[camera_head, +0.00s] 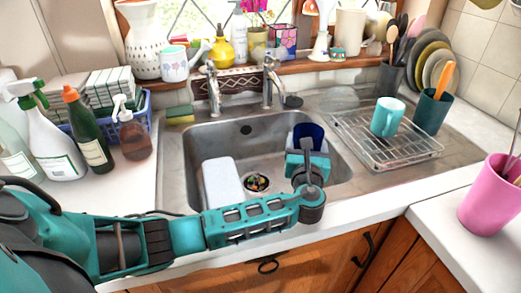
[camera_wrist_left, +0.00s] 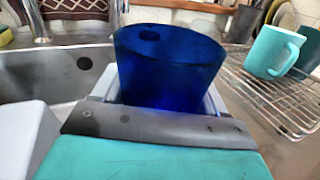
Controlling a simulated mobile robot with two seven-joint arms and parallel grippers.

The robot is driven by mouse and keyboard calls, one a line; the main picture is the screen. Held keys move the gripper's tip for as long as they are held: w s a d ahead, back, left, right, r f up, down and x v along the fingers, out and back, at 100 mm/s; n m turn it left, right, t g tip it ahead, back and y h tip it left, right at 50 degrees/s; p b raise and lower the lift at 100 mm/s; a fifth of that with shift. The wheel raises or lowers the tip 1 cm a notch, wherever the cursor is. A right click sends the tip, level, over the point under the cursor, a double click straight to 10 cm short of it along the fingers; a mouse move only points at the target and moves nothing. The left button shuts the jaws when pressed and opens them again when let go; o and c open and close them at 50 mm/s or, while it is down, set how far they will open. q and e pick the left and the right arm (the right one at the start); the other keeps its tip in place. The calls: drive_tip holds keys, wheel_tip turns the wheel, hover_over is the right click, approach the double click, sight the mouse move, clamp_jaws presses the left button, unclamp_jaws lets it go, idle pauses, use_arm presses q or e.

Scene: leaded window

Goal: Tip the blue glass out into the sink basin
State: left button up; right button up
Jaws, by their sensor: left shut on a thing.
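The blue glass (camera_head: 307,132) is held by my left gripper (camera_head: 307,158), over the right part of the sink basin (camera_head: 262,133). My arm comes in low across the front of the sink. In the left wrist view the glass (camera_wrist_left: 168,68) stands roughly upright between the fingers (camera_wrist_left: 160,105), its lower part hidden by the gripper. I cannot tell what is inside it. The basin's wall also shows in the left wrist view (camera_wrist_left: 50,75). My right gripper is not in view.
A white block-like object (camera_head: 222,183) lies in the basin left of the drain (camera_head: 257,182), which holds coloured bits. Two taps (camera_head: 268,82) stand behind the basin. A wire rack (camera_head: 372,150) with a turquoise mug (camera_head: 387,117) is to the right. Bottles crowd the left counter.

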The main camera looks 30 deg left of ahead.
use_arm(q)
drive_tip(key=shift+a, duration=0.1)
drive_tip(key=shift+a+f+n+g+h, duration=0.25)
drive_tip(key=shift+a+f+n, duration=0.2)
drive_tip(key=shift+n, duration=0.4)
drive_tip(key=shift+a+f+n+g+h, duration=0.3)
drive_tip(key=shift+a+n, duration=0.15)
drive_tip(key=shift+n, duration=0.4)
drive_tip(key=shift+s+a+f+n+g+h, duration=0.15)
drive_tip(key=shift+a+f+n+h, duration=0.35)
drive_tip(key=shift+n, duration=0.6)
drive_tip(key=shift+w+a+f+n+g+h, duration=0.15)
drive_tip(key=shift+a+n+g+h, duration=0.15)
drive_tip(key=shift+n+h, duration=0.6)
drive_tip(key=shift+s+a+f+n+g+h, duration=0.2)
drive_tip(key=shift+a+f+n+h, duration=0.15)
drive_tip(key=shift+n, duration=0.95)
drive_tip(key=shift+r+n+h, duration=0.4)
drive_tip(key=shift+n, duration=0.1)
drive_tip(key=shift+a+r+n, duration=0.3)
drive_tip(key=shift+a+n, duration=0.1)
drive_tip(key=shift+a, duration=0.05)
drive_tip(key=shift+a+r+h, duration=0.15)
drive_tip(key=shift+a+h, duration=0.1)
drive_tip(key=shift+h, duration=0.25)
